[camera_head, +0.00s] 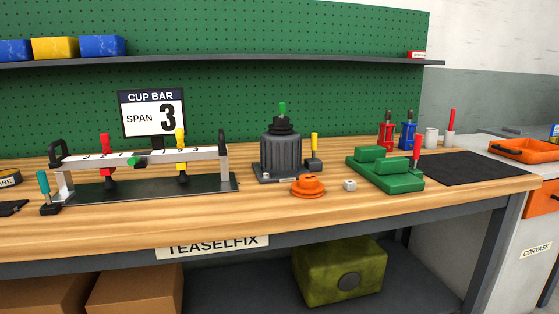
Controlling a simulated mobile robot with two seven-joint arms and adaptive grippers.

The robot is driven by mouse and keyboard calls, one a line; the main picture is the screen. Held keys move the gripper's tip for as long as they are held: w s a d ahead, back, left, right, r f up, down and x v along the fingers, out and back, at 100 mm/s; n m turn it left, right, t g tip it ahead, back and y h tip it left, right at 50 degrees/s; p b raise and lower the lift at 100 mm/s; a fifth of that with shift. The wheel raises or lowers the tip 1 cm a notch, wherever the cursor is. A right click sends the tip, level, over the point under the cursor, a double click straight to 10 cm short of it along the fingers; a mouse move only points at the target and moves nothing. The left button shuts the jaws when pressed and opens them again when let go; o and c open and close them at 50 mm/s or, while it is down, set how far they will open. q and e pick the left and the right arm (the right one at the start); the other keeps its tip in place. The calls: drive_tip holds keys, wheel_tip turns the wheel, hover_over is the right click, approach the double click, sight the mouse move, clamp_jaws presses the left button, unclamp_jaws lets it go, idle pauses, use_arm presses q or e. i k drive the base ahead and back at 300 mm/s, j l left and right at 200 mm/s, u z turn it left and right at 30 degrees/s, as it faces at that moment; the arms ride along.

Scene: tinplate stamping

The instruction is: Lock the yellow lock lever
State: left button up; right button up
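Two yellow levers show in the head view, and I cannot tell which is the lock lever. One yellow lever (180,142) stands upright at the right part of the white cup bar (205,155), with a black knob below it. The other yellow lever (315,142) stands upright on a small black block (314,162), right beside the dark grey ribbed cylinder (281,152). Whether either is locked cannot be told. Neither of my grippers is in view.
A red lever (105,145) stands on the bar's left part, a teal-handled lever (44,184) by its left end. An orange disc (308,187), grey nut (349,185) and green fixture (394,182) lie right of the cylinder. The wooden bench's (250,214) front strip is clear.

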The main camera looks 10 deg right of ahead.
sight(313, 136)
drive_tip(key=k+l, duration=0.1)
drive_tip(key=l, duration=0.35)
drive_tip(key=k+l, duration=0.1)
drive_tip(key=l, duration=0.3)
drive_tip(key=k+l, duration=0.15)
drive_tip(key=l, duration=0.3)
drive_tip(key=k+l, duration=0.1)
drive_tip(key=l, duration=0.3)
